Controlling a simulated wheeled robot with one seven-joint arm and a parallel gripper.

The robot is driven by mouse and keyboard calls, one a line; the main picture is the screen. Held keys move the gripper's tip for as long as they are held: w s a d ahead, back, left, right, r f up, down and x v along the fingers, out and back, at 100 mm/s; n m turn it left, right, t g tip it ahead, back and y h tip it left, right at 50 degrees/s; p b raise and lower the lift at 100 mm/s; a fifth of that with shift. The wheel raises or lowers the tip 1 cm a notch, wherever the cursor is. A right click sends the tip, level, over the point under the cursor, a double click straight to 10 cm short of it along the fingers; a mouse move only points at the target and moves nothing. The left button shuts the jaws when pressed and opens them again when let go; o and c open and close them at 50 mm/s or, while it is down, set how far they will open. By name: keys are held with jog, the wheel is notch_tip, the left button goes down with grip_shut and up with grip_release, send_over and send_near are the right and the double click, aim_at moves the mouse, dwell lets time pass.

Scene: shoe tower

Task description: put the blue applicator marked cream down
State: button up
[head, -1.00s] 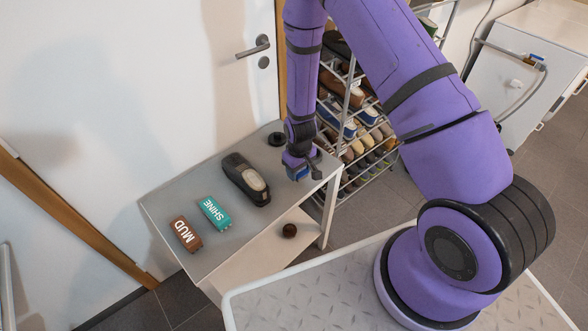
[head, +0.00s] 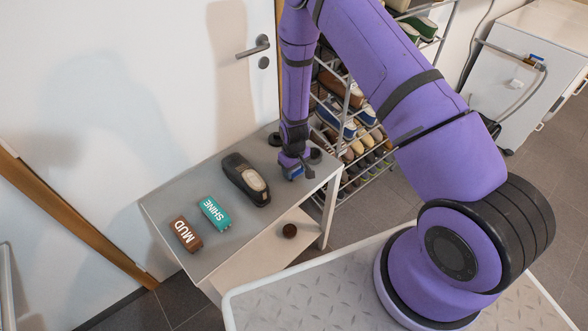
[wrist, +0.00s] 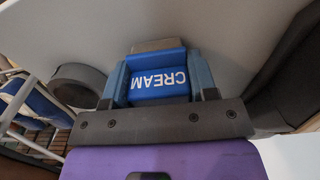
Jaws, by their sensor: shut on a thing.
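The blue applicator marked CREAM (wrist: 158,84) sits between the two fingers of my gripper (wrist: 160,76) in the wrist view, its white lettering upside down. The gripper is shut on it. In the head view, my gripper (head: 292,168) points down over the right part of the grey table top (head: 215,247), with a little of the blue applicator (head: 296,173) showing below it. The applicator is at or just above the surface; I cannot tell whether it touches.
A dark shoe (head: 246,180), a teal SHINE block (head: 215,213) and a brown MUD block (head: 185,234) lie left of my gripper. Dark round things stand close behind (head: 275,139) and to the right (head: 315,156). A shoe rack (head: 350,125) stands behind the table's right end.

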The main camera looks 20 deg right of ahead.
jog(key=o, duration=0.9)
jog(key=shift+f, duration=0.1)
notch_tip(320, 180, up, 12)
jog(key=shift+s+r, duration=0.1)
jog(key=shift+r, duration=0.15)
jog(key=s+d+r+m+t, duration=0.1)
jog(key=s+d+r, duration=0.15)
jog(key=r, duration=1.15)
jog(key=s+d+r+m+t, duration=0.1)
jog(key=s+r, duration=0.2)
jog(key=r, duration=1.1)
jog(key=s+d+r+t, duration=0.1)
jog(key=s+r, duration=0.4)
jog(key=s, duration=0.3)
jog(key=s+d+r+m+t, duration=0.1)
jog(key=s+r, duration=0.4)
jog(key=s, duration=0.2)
jog(key=s+d+r+t, duration=0.1)
jog(key=s+r, duration=0.5)
jog(key=s, duration=0.2)
jog(key=shift+s+d+m, duration=0.2)
jog(key=shift+s+m, duration=0.1)
jog(key=shift+s, duration=0.05)
